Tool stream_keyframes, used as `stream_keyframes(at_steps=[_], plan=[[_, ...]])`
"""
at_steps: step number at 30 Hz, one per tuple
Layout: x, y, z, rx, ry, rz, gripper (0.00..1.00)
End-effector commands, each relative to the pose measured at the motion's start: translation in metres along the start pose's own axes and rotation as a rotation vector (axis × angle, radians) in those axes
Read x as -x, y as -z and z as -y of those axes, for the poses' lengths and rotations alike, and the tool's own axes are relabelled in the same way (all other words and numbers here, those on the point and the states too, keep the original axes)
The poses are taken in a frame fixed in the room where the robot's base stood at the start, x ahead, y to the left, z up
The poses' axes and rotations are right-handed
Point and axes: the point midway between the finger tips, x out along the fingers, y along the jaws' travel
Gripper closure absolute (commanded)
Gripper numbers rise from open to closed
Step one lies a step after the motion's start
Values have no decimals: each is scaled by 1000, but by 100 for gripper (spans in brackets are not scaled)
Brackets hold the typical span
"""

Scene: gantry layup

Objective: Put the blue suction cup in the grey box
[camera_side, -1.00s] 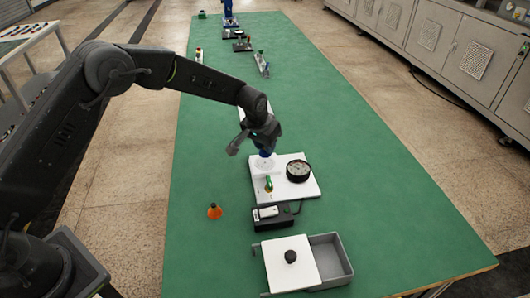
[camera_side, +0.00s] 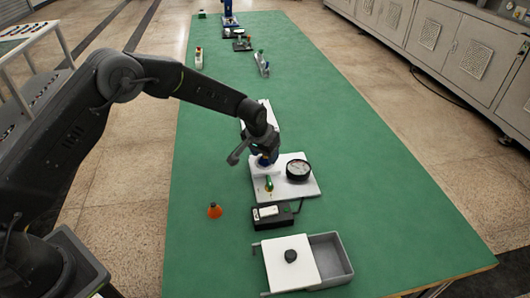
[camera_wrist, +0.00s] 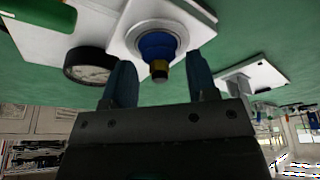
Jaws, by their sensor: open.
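The blue suction cup (camera_wrist: 157,46), with a dark, brassy end, stands out from a pale round seat on a white plate in the wrist view. My gripper (camera_wrist: 160,66) is open, with one finger on each side of the cup in the picture. I cannot tell whether they touch it. In the side view my gripper (camera_side: 264,161) is low over the white board (camera_side: 296,187), and mostly hides the cup. The grey box (camera_side: 334,261) stands at the front of the green table. A white lid (camera_side: 278,268) with a black knob covers its left part, leaving the right part open.
A round black gauge (camera_side: 298,170) sits right of my gripper on the board. A green-and-yellow piece (camera_side: 269,184) stands near the board's front edge. A black device (camera_side: 272,217) lies between board and box. An orange cone-shaped piece (camera_side: 214,211) stands left. The table's right side is clear.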

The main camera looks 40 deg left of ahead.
Motion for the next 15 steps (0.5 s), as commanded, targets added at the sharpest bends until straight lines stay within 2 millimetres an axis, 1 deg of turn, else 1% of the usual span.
stream_keyframes(at_steps=[5,8,11,14,15], plan=[[-1,0,0,0,0,0,47],[7,1,0,0,0,-3,47],[22,1,0,0,0,-4,47],[43,2,-2,-1,0,-5,47],[53,3,-3,-1,0,-5,47]])
